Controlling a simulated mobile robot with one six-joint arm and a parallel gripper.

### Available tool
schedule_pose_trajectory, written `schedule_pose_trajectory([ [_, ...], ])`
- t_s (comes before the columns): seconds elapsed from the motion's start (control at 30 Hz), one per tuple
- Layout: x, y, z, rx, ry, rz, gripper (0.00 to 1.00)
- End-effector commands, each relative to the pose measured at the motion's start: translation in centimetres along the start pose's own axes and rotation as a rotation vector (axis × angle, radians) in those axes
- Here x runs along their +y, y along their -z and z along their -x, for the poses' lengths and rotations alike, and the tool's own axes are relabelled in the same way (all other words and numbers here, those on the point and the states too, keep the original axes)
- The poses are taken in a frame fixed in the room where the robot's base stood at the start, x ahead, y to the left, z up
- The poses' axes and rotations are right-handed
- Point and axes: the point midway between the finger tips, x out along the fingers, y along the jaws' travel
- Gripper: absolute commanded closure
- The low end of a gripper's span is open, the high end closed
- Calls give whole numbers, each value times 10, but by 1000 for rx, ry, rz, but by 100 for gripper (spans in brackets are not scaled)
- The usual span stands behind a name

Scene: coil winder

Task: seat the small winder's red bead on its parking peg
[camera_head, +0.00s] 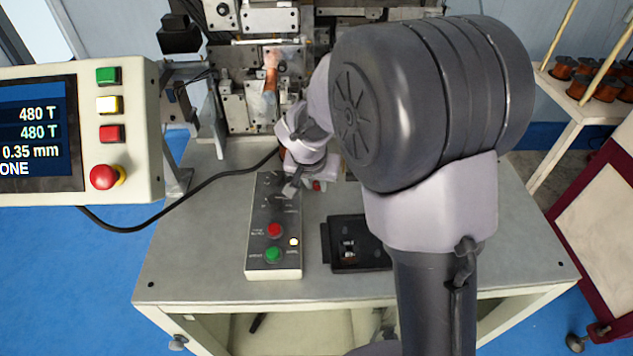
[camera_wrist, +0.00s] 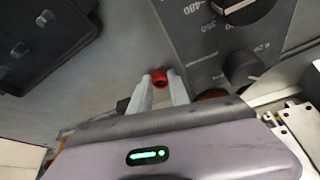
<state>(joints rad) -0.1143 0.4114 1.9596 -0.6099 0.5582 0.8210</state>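The red bead (camera_wrist: 159,79) sits between the two pale fingertips of my gripper (camera_wrist: 160,86) in the wrist view, and the fingers are closed against its sides. In the head view the bead (camera_head: 317,186) is a small red spot at the end of my gripper (camera_head: 309,184), above the bench just right of the control box's far end. The winder (camera_head: 245,105) stands behind, with a copper-coloured part at its middle. I cannot make out the parking peg in either view; my arm covers the right part of the winder.
The grey control box (camera_head: 273,225) with knobs and red and green buttons lies left of my gripper. A black tray (camera_head: 370,262) lies to its right. A display panel (camera_head: 140,135) stands at left, its cable crossing the bench (camera_head: 190,270). Bare bench lies front left.

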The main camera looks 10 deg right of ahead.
Motion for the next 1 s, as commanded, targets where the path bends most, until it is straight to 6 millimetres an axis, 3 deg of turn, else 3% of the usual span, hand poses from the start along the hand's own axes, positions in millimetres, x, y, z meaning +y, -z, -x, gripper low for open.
schedule_pose_trajectory([
  [0.03, 0, 0, 0, 0, 0, 0, 67],
  [0.1, 0, 0, 1, 0, 0, 0, 53],
  [0.63, -1, 2, 7, 3, 3, 1, 53],
  [0.77, -1, 3, 31, 4, 4, 1, 53],
  [1.0, 0, 3, 94, 3, 4, 0, 53],
])
